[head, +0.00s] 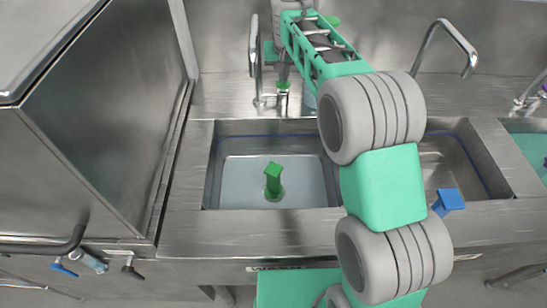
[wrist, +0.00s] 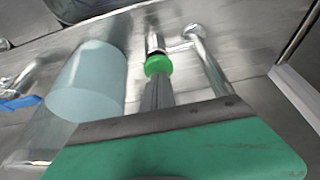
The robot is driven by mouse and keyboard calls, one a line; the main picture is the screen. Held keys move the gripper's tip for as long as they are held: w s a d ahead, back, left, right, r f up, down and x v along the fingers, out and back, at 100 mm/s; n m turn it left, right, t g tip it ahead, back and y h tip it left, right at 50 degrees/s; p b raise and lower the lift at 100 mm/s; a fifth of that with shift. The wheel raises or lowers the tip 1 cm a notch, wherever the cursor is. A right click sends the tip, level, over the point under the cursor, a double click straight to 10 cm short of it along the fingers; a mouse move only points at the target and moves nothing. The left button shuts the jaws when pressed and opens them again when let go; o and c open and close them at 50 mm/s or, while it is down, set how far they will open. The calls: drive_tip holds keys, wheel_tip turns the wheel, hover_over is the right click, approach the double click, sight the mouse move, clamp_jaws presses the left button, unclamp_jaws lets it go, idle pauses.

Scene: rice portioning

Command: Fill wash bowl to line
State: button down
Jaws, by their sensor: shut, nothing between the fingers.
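The wash bowl (head: 305,196) is the left steel basin, with "WASH" partly readable on its front. A blue line (head: 235,136) runs along its upper wall. The bowl's pale bottom lies well below that line; I cannot tell whether water covers it. A green plug with a post (head: 273,181) stands in the bowl. The tap (head: 253,60) rises behind it, with a green knob (head: 283,86) at its base. My gripper (head: 284,73) is shut and empty, close above or at the knob. In the wrist view the fingertips (wrist: 157,84) meet the knob (wrist: 158,65); contact is unclear.
A pale blue cylinder (wrist: 88,82) stands beside the knob. A second basin (head: 478,160) with a blue-topped plug (head: 449,200) lies to the right, partly behind my arm. A second tap (head: 443,38) stands behind it. A steel machine (head: 110,110) blocks the left side.

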drive_tip(key=shift+s+f+b, duration=0.1)
drive_tip(key=shift+f+b, duration=0.3)
drive_tip(key=shift+f, duration=0.6)
idle(7.0)
